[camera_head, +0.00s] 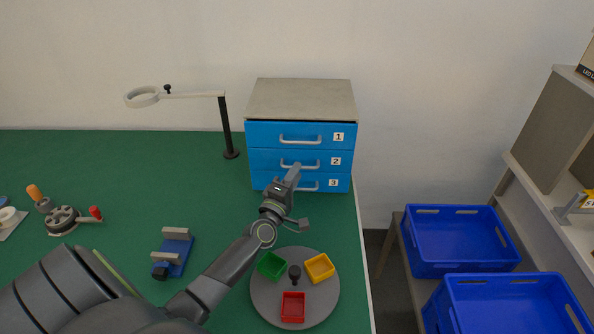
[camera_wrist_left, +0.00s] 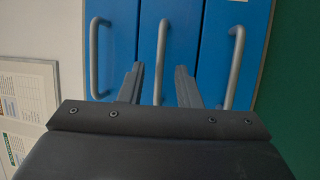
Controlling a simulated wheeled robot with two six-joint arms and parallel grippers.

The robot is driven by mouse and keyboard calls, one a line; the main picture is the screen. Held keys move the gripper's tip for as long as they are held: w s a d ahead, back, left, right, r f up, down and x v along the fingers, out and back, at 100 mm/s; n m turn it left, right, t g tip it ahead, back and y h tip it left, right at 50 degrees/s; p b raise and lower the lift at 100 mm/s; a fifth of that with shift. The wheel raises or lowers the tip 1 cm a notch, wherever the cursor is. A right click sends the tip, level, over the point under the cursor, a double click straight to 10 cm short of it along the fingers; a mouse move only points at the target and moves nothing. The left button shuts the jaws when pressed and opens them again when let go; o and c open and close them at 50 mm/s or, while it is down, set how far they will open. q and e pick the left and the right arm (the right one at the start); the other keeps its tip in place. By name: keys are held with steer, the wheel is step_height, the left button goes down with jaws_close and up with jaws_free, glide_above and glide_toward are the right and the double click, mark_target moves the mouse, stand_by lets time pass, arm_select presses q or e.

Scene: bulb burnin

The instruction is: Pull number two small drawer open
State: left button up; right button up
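The small drawer unit (camera_head: 302,100) stands at the back of the green table, with three blue drawers labelled 1, 2 and 3 from the top. The number two drawer (camera_head: 265,160) is the middle one and looks shut. Its grey handle (camera_wrist_left: 162,50) is partly covered by my gripper in the head view. My left gripper (camera_head: 294,172) is in front of the drawers at that handle. In the left wrist view the gripper (camera_wrist_left: 160,85) is open, its fingers one on each side of the middle handle; I cannot tell whether they touch it. My right gripper is not in view.
The handles of drawer 1 (camera_head: 300,140) and drawer 3 (camera_head: 308,188) lie close above and below. A lamp (camera_head: 228,125) stands left of the unit. A round grey tray (camera_head: 262,302) with small colored bins lies in front. Blue crates (camera_head: 462,268) are at right.

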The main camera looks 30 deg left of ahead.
arm_select(q)
steer(key=shift+x, duration=0.9)
steer(key=shift+c, duration=0.2)
jaws_close()
